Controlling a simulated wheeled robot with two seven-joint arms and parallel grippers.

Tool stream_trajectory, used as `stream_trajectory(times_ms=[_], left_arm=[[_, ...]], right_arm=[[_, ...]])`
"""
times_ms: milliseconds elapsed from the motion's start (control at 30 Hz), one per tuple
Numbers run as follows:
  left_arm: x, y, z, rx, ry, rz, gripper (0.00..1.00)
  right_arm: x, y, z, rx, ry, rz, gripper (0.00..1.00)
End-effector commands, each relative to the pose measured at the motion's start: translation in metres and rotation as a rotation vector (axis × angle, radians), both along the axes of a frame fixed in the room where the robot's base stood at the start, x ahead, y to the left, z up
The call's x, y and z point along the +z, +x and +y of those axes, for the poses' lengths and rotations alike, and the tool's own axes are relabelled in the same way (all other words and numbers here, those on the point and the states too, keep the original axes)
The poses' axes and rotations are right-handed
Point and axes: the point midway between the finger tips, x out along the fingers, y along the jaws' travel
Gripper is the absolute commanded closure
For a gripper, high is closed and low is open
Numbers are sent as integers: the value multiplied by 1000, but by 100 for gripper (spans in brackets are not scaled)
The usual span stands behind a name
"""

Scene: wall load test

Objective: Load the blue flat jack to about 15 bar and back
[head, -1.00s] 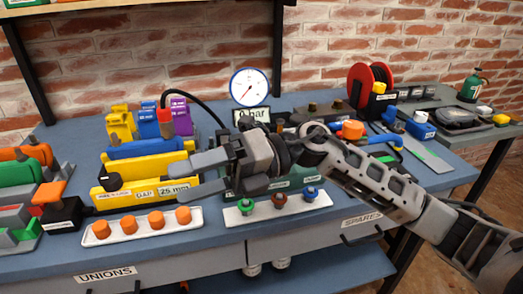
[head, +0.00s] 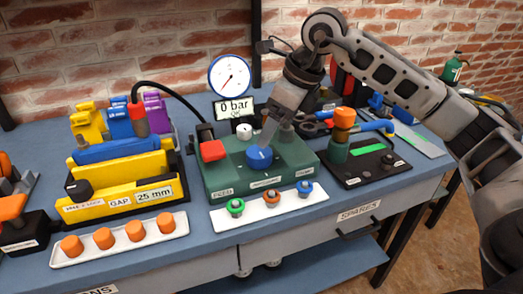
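The blue flat jack (head: 118,150) lies in the yellow gap frame (head: 120,185), whose label reads 25 mm. A black hose with a red coupling (head: 138,117) stands at it. The green pump unit (head: 225,178) carries a red block (head: 213,150), a small dial and a blue knob (head: 259,158). My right gripper (head: 266,146) points down at the blue knob, its tips at or just above the top; contact and finger gap are unclear. The round gauge (head: 229,76) stands behind, above a display (head: 234,107) reading 0 bar. My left gripper is out of view.
A white tray (head: 120,243) with several orange caps and a tray (head: 268,210) with green, orange and blue fittings lie in front. A black unit (head: 365,165) with an orange-topped green post stands right of the pump. Yellow, blue and purple blocks stand behind the jack.

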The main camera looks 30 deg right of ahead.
Motion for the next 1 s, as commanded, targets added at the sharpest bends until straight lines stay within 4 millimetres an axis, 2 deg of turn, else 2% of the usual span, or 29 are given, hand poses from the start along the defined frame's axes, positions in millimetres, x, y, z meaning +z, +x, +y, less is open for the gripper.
stream_trajectory(times_ms=[33,100,333,500,800,967,1000], left_arm=[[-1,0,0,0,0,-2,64],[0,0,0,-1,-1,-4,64],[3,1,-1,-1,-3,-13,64],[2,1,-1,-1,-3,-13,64],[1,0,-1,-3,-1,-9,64],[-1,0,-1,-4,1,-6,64],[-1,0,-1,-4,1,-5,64]], right_arm=[[-13,4,3,2,1,5,26],[-26,8,6,1,1,4,26],[-59,21,13,1,1,2,26],[-69,24,15,2,1,1,26],[-70,25,16,1,1,-1,26],[-70,25,16,0,1,0,71],[-70,25,16,1,2,0,71]])
